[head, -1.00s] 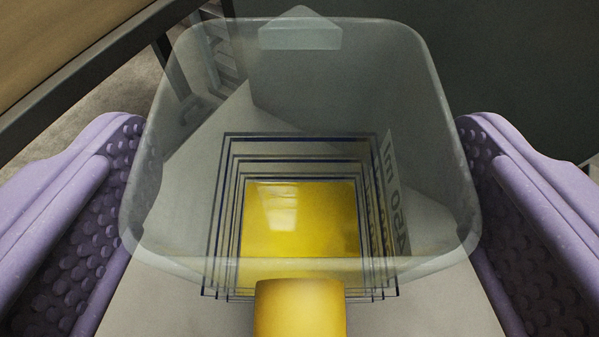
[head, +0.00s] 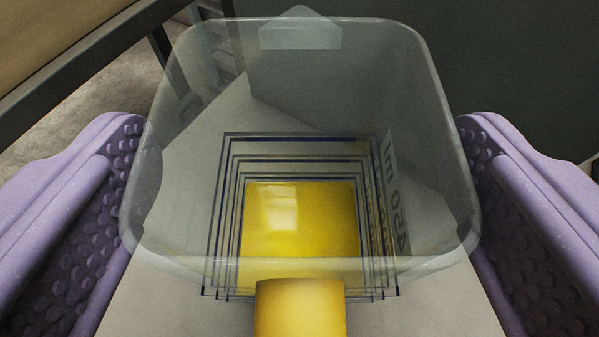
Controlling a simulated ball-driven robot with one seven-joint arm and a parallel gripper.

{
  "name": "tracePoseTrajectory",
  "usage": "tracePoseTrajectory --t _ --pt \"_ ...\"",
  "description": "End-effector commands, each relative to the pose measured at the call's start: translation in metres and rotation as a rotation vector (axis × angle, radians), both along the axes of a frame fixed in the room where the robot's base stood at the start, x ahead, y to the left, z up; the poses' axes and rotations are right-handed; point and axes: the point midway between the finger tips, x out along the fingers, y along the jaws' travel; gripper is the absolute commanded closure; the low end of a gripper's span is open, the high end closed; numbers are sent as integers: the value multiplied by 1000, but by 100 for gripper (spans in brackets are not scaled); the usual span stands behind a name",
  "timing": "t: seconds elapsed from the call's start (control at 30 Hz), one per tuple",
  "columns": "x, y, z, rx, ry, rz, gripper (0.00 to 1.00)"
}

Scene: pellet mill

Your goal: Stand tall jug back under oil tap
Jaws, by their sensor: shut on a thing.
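The tall jug (head: 275,95) is clear and square-sided, with dark measuring lines and a "450 ml" mark on its right wall. I look down into its open mouth, with the spout at the far side. Yellow oil (head: 300,225) lies at its bottom. My gripper (head: 300,210) has purple padded fingers on the left and right sides of the jug and is shut on it. A yellow rounded piece (head: 300,308) shows at the near side; I cannot tell what it is. The oil tap is not recognisable in view.
A pale flat surface (head: 150,300) shows below and through the jug. A dark metal frame (head: 90,62) with a tan panel (head: 50,35) stands at the upper left, over a grey floor (head: 125,85). A dark plain wall or panel (head: 520,70) fills the upper right.

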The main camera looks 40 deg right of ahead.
Motion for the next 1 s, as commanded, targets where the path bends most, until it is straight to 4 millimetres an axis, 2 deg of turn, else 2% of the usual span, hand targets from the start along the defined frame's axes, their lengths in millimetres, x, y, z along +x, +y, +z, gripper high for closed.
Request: tracePoseTrajectory --t 0.6,0.63,1.0 --pt "0 0 -2 -1 -1 0 88" --pt "0 0 -2 -1 -1 0 1" --pt "0 0 -3 1 1 0 0"
